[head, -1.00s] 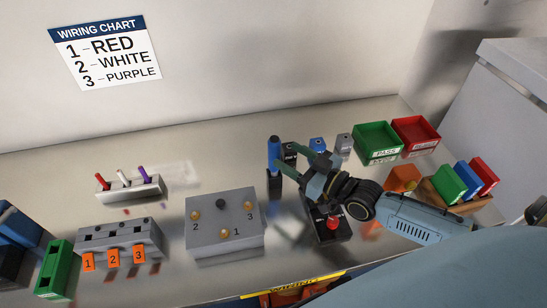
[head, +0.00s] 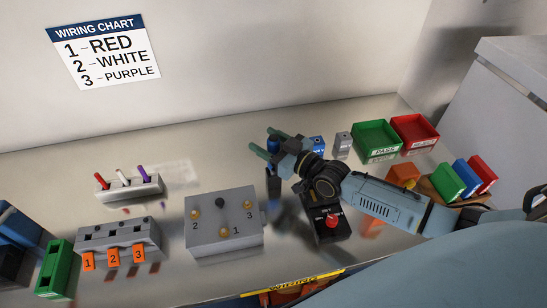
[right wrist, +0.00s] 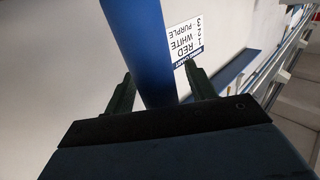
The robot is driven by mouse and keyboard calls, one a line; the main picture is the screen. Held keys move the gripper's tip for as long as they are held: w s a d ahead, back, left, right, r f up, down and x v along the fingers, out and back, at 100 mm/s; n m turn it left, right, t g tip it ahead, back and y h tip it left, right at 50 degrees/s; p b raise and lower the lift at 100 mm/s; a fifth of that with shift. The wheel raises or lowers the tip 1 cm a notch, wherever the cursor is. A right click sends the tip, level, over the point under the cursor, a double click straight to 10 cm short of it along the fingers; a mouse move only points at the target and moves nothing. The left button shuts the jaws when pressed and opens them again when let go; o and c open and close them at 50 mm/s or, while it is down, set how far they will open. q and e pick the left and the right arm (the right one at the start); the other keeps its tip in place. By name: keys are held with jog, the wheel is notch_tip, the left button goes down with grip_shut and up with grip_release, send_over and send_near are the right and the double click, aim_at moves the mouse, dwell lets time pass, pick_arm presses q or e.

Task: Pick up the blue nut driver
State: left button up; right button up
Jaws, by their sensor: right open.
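The blue nut driver (head: 273,146) stands upright in a dark holder (head: 273,185) behind the grey box with pegs, its handle partly hidden by my right gripper. My right gripper (head: 262,139) is open, with its two green fingers on either side of the handle. In the right wrist view the blue handle (right wrist: 143,50) passes between the two fingers (right wrist: 160,95), with a visible gap at each side. My left gripper is out of view.
A grey box with numbered pegs (head: 222,240) stands in front of the holder. A black box with a red button (head: 332,221) is below my right arm. Small blue (head: 317,146) and grey (head: 343,143) blocks stand to the right. Green (head: 377,138) and red (head: 414,133) bins are behind.

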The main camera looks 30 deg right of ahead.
jog(key=shift+r, duration=0.1)
grip_shut()
